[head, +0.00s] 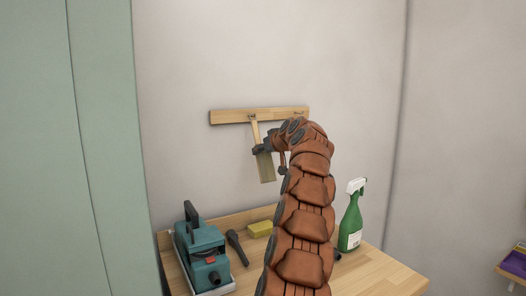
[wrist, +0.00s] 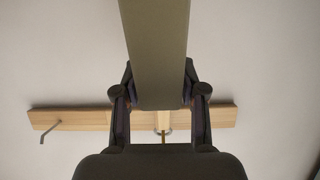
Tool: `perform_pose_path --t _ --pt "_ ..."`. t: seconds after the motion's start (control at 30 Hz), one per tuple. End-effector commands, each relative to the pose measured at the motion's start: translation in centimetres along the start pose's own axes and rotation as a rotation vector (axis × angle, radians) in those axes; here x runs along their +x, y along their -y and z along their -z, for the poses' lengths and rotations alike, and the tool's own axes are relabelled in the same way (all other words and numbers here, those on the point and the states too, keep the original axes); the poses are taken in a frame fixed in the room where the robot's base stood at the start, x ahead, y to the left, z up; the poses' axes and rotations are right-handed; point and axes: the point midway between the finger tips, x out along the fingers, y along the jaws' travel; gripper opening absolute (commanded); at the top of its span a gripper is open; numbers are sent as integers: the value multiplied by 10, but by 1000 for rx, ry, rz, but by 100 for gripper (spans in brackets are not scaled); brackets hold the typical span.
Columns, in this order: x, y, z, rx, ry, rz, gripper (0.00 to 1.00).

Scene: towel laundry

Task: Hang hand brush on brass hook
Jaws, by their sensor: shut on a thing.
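The hand brush (head: 266,170) hangs head down in front of the wall, its pale wooden handle (head: 255,131) pointing up to the wooden rail (head: 230,117). My gripper (head: 263,149) is shut on it where the handle meets the head. In the wrist view the brush's flat head (wrist: 156,50) lies between the fingers (wrist: 159,98), with the handle end over the rail (wrist: 75,119). A grey loop (wrist: 170,131) and a small brass-coloured piece, seemingly the brass hook (wrist: 163,138), show at the handle end. I cannot tell whether the loop is around the hook.
A grey hook (wrist: 48,132) sticks out near the rail's other end. Below, the wooden bench (head: 385,274) holds a teal machine (head: 203,255), a dark tool (head: 237,247), a yellow sponge (head: 260,229) and a green spray bottle (head: 350,224). The wall around the rail is clear.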

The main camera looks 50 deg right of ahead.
Motion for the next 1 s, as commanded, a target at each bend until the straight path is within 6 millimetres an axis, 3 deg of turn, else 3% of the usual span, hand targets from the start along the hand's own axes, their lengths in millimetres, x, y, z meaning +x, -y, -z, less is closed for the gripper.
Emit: perform_pose_path --t 0.27,0.3,0.53,1.0 --pt "0 0 0 0 -1 0 2" --pt "0 0 0 0 -1 0 44" --pt "0 0 0 0 -1 0 68" --pt "-5 0 1 0 -1 0 70"
